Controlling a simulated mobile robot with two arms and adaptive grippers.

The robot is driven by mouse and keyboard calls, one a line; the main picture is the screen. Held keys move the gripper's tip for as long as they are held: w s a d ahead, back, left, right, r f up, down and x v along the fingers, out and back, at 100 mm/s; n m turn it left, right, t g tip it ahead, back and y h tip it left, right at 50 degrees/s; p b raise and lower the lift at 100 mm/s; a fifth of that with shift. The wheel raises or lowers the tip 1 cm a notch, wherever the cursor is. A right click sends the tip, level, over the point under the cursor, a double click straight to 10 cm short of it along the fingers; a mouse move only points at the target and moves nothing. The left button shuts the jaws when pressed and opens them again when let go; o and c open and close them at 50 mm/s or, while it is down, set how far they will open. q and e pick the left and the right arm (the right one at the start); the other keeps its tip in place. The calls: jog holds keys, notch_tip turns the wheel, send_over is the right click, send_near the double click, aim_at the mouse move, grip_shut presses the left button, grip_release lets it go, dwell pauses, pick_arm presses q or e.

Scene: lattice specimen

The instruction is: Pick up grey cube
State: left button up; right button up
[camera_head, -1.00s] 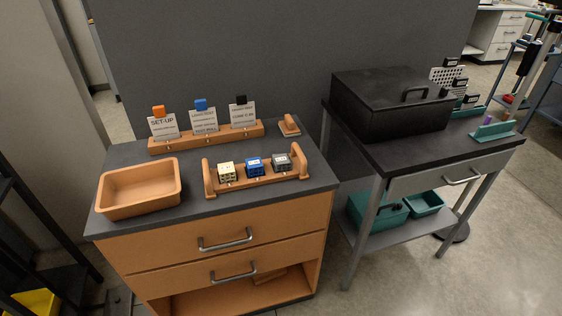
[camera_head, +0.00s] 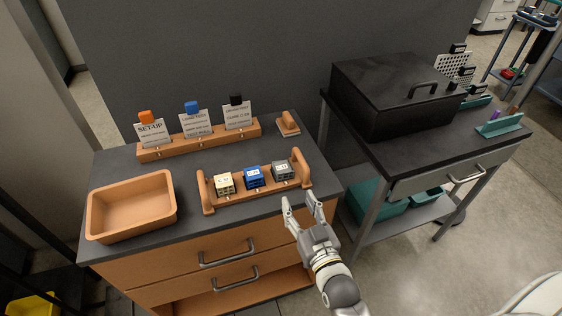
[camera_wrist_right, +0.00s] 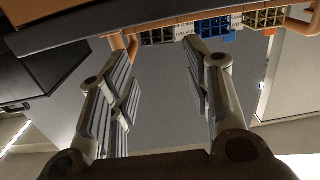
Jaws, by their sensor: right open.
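The grey cube (camera_head: 282,171) sits at the right end of a wooden rack (camera_head: 212,201) on the dark cabinet top, beside the blue cube (camera_head: 254,178) and the pale yellow cube (camera_head: 224,184). My right gripper (camera_head: 299,201) is open and empty, in front of the grey cube and apart from it. In the right wrist view, the grey cube (camera_wrist_right: 158,37) shows at the top beyond the spread fingers (camera_wrist_right: 158,58), with the blue cube (camera_wrist_right: 211,29) and yellow cube (camera_wrist_right: 264,18) to its right. My left gripper is not in view.
An empty wooden tray (camera_head: 132,207) stands left of the rack. Behind are a card holder (camera_head: 200,139) with three cards and a small wooden block (camera_head: 288,124). The rack's raised right end (camera_head: 301,167) is close beside the grey cube. A black box (camera_head: 395,90) stands on the right table.

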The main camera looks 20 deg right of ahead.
aim_at(285, 172)
jog(key=w, duration=0.2)
jog(key=w+r, duration=0.1)
jog(key=w, duration=0.1)
jog(key=shift+w+r+p, duration=0.1)
jog(key=shift+w+p, duration=0.15)
jog(key=shift+p, duration=0.15)
jog(key=shift+w+a+f+p, duration=0.15)
jog(key=shift+w+p, duration=0.2)
jog(key=shift+w, duration=1.25)
jog(key=shift+w+a+f+p, duration=0.15)
jog(key=shift+w+p, duration=0.15)
jog(key=shift+w, duration=1.25)
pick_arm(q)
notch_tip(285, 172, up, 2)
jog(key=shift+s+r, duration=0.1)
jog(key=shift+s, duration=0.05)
pick_arm(e)
jog(key=shift+d, duration=0.1)
jog(key=c, duration=0.6)
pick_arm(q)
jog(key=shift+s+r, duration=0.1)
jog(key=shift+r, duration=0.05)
pick_arm(e)
jog(key=shift+r, duration=0.2)
